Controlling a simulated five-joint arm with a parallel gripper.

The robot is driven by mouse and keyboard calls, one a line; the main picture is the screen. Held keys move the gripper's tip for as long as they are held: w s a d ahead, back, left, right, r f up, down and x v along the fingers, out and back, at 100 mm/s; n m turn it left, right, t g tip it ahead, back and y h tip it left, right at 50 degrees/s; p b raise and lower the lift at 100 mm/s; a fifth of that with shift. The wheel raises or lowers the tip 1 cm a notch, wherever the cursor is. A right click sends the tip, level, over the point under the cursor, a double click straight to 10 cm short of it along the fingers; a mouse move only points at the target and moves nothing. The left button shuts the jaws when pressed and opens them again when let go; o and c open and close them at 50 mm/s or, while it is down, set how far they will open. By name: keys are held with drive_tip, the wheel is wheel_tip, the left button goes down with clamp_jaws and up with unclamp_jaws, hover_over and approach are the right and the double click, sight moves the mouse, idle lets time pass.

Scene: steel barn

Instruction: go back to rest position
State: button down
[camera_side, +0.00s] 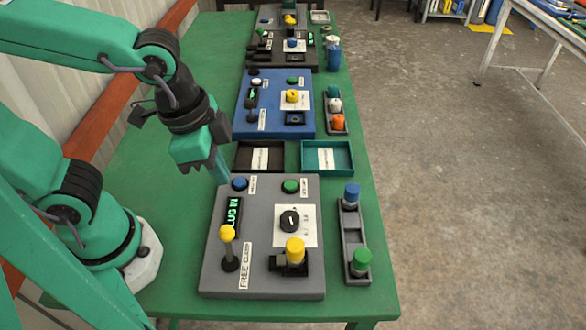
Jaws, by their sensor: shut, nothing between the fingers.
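My gripper (219,172) is at the end of my green and black arm. It points down above the upper left corner of the grey panel (275,190), near the blue button (240,184). Its fingers are together with nothing held between them. I cannot tell whether the fingertips touch anything. The panel carries a green button (290,186), a display (233,213) reading "PLUG IN", a black knob (290,221), a yellow-topped lever (227,233) and a yellow plug (295,251) in a black socket.
A grey holder (352,230) with blue and green plugs stands right of the panel. Behind are a dark tray (236,160), a teal tray (351,168) and a blue panel (244,123). More devices stand farther back. The green table (170,180) is bare left of the panels.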

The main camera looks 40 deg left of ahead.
drive_tip(key=w+a+r+n+t+y, duration=0.1)
drive_tip(key=a+r+n, duration=0.4)
drive_tip(key=a, duration=0.8)
drive_tip(key=w+n+t, duration=0.1)
drive_tip(key=n+t, duration=0.1)
drive_tip(key=n, duration=0.1)
drive_tip(key=shift+w+r+t, duration=0.15)
drive_tip(key=shift+r+t, duration=0.05)
drive_tip(key=shift+t, duration=0.1)
